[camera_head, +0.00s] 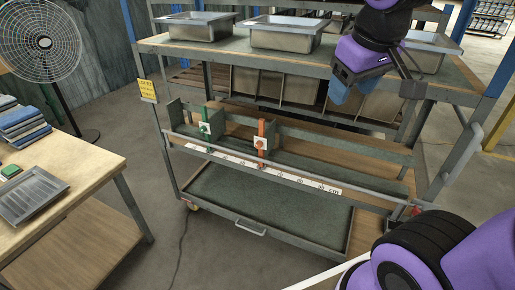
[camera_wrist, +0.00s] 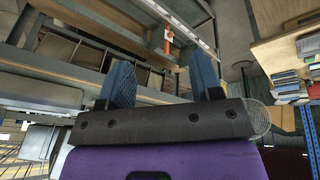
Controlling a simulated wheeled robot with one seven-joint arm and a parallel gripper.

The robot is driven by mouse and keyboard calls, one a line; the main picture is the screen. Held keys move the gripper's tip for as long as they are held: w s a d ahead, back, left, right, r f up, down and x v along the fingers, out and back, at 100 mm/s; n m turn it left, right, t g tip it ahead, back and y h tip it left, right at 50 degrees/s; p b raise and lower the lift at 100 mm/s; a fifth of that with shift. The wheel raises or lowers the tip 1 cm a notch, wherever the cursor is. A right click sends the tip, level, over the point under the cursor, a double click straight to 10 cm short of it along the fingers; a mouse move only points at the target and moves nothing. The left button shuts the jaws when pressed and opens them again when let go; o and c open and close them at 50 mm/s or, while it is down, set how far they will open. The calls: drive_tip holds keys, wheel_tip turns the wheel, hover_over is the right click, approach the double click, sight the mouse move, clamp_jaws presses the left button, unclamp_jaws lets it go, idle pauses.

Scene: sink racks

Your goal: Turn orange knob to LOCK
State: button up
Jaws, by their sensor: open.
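The orange knob (camera_head: 261,143) sits on an upright orange piece at the middle of the cart's ruler rail. It also shows in the wrist view (camera_wrist: 168,37), upper middle, beyond the gap between my fingers. The lettering around it is too small to read, so I cannot tell its setting. My gripper (camera_head: 340,92) is up and to the right of the knob in the head view, well apart from it. In the wrist view its two blue fingers (camera_wrist: 162,75) are spread apart with nothing between them.
A similar green piece (camera_head: 205,128) stands left of the orange one. A long metal bar (camera_head: 300,181) runs in front of the rail. Metal sinks (camera_head: 285,34) stand on the shelf above. A wooden table (camera_head: 75,160) is at left, and a fan (camera_head: 42,42) stands behind it.

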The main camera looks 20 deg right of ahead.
drive_tip(key=w+d+f+n+g+h, duration=0.15)
drive_tip(key=w+f+n+h, duration=0.3)
drive_tip(key=w+f, duration=0.7)
drive_tip(key=w+f+n+g+h, duration=0.2)
drive_tip(key=w+f+n+h, duration=0.25)
drive_tip(key=w+f, duration=0.65)
drive_tip(key=n+t+h, duration=0.3)
drive_tip(key=n+t, duration=1)
drive_tip(key=n, duration=0.6)
approach(258, 147)
drive_tip(key=x, duration=0.9)
drive_tip(key=shift+w+d, duration=0.2)
drive_tip(key=shift+w, duration=0.15)
drive_tip(key=c, duration=0.9)
